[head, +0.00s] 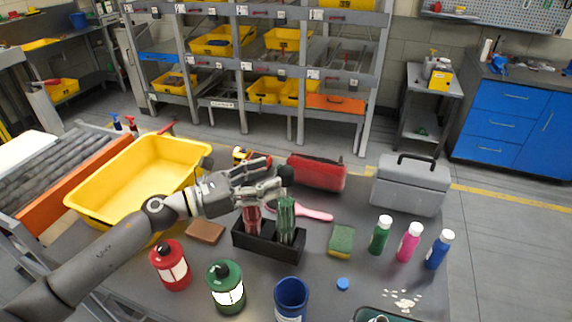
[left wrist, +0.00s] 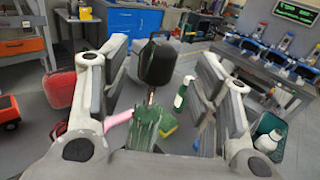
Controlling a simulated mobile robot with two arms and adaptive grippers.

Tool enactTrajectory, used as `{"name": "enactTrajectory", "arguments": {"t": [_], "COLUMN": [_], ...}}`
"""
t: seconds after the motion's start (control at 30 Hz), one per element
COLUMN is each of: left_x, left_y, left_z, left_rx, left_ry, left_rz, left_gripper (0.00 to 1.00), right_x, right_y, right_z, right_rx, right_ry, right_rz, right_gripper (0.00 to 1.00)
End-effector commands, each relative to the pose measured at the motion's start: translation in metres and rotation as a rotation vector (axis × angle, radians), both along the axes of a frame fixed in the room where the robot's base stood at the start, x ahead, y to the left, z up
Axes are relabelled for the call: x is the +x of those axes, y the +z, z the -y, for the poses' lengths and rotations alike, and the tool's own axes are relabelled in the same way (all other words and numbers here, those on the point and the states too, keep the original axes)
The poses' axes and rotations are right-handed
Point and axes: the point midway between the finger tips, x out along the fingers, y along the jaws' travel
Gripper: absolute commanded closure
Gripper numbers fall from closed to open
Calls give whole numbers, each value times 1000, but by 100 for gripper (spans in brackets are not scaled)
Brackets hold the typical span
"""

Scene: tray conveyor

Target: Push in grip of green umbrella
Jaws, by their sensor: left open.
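The green umbrella (head: 287,222) stands upright in a black holder (head: 262,248) on the table. Its black grip (head: 286,173) sits at the top on a short bare piece of shaft. My left gripper (head: 273,176) is open, reaching from the left at the height of the grip. In the left wrist view the green umbrella (left wrist: 146,125) and its grip (left wrist: 158,62) show between the spread fingers; I cannot tell whether either finger touches it. A red umbrella (head: 253,218) stands beside it in the holder, its top hidden by my gripper. My right gripper is not in view.
A yellow bin (head: 140,165) lies left. A red case (head: 316,172), a pink object (head: 312,214) and a grey toolbox (head: 410,187) are behind. A sponge (head: 341,240) and several bottles stand right. Red (head: 170,265) and green (head: 226,287) lanterns are in front.

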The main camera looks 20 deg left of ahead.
Motion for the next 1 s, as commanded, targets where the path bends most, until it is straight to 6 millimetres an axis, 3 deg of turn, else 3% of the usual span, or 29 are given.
{"name": "enactTrajectory", "arguments": {"t": [0.03,0.3,0.73,1.0], "left_x": [6,32,39,39], "left_y": [6,4,0,0], "left_z": [7,32,40,40], "left_rx": [-2,-3,1,0], "left_ry": [-1,0,0,-1], "left_rz": [2,1,0,0], "left_gripper": [43,43,43,76], "right_x": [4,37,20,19], "right_y": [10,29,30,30], "right_z": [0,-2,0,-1], "right_rx": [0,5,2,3], "right_ry": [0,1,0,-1], "right_rz": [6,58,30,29], "right_gripper": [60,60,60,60]}}
